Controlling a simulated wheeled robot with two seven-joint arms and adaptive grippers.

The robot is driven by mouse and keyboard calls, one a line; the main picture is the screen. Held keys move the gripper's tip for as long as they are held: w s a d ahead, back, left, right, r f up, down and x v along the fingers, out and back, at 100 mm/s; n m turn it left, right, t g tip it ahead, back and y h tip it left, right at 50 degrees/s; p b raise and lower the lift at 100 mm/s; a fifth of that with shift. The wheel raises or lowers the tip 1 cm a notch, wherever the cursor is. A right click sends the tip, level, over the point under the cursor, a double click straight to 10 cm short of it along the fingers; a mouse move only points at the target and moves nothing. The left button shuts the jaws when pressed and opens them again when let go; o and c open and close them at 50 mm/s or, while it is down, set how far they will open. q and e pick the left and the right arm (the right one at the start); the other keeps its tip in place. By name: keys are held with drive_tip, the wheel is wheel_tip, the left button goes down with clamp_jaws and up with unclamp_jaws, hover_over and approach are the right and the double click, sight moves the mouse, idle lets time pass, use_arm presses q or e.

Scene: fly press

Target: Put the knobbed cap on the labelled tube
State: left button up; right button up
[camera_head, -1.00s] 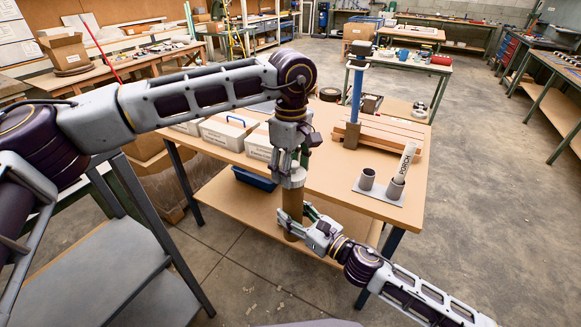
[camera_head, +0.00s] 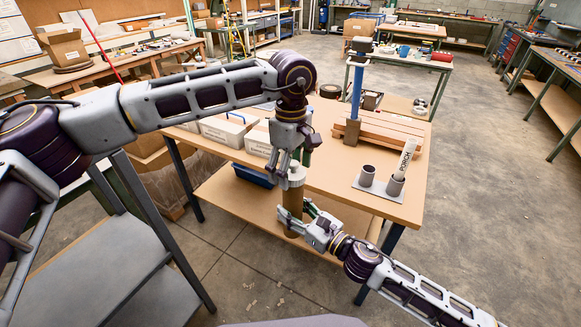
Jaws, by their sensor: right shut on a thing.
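A brown tube (camera_head: 290,212) stands upright beside the table's front edge, with a pale grey cap (camera_head: 296,178) at its top. My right gripper (camera_head: 307,217) is shut on the lower part of this tube. My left gripper (camera_head: 292,165) points down just above the cap, its fingers spread to either side of the cap's top. The fingers hide any knob, and I cannot tell how fully the cap is seated. No label shows on the brown tube. A white tube marked PORCH (camera_head: 405,158) leans in a grey cup (camera_head: 395,186) on the table.
A second grey cup (camera_head: 367,175) shares a grey plate (camera_head: 378,195) with the first. White boxes (camera_head: 222,132) stand at the table's back left. Wooden boards (camera_head: 385,135) and a blue post (camera_head: 357,95) are at the back right. The table's front middle (camera_head: 335,170) is clear.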

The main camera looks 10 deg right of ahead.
use_arm(q)
drive_tip(key=shift+r, duration=0.1)
idle(0.3)
drive_tip(key=shift+r, duration=5.9)
